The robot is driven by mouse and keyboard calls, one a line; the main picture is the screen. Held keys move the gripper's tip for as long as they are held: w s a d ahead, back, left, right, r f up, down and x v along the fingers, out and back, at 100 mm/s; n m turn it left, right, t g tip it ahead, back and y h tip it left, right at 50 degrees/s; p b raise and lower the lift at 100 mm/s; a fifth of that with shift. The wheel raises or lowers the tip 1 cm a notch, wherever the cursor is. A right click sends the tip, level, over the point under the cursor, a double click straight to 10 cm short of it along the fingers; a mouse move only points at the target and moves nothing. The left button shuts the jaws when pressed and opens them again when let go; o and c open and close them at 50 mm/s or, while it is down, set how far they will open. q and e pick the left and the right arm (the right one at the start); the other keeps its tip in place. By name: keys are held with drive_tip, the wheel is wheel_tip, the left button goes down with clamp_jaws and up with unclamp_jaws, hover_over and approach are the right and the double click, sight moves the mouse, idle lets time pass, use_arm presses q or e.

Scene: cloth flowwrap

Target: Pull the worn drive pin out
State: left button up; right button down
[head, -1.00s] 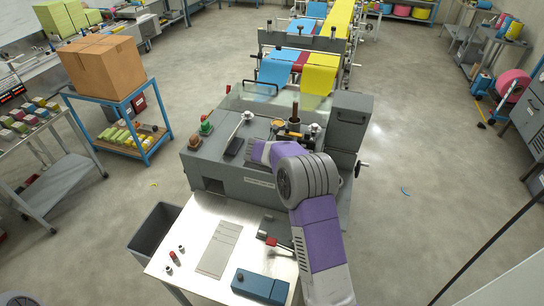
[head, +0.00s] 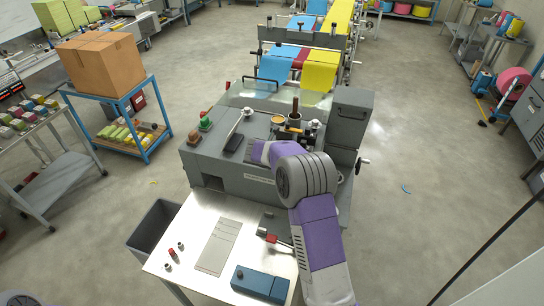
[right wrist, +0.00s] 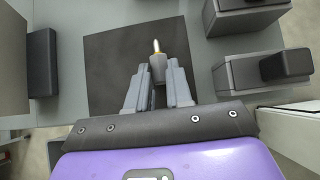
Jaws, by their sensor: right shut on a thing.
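In the right wrist view, my right gripper (right wrist: 157,76) is shut on a short grey cylinder with a thin, bright tip, which I take to be the drive pin (right wrist: 157,67). The pin sits between the two fingertips, over a dark square surface (right wrist: 112,60). I cannot tell how far it sits in or out of its seat. In the head view, my right arm reaches over the grey machine (head: 220,165); its forearm and wrist hide the pin and fingertips. My left gripper is not in view.
A steel bench (head: 190,265) in front of the machine holds a paper sheet (head: 219,246), a blue box (head: 260,284), a red-ended tool (head: 263,232) and small parts. A dark bin (head: 153,228) stands at left. Grey blocks (right wrist: 262,75) flank the gripper at right.

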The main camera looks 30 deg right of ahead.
drive_tip(key=c, duration=0.9)
unclamp_jaws()
drive_tip(key=shift+c, duration=0.2)
drive_tip(key=shift+r, duration=0.1)
drive_tip(key=v, duration=0.7)
drive_tip(key=shift+r+b, duration=0.15)
drive_tip(key=shift+b, duration=0.3)
drive_tip(key=shift+s+a, duration=0.1)
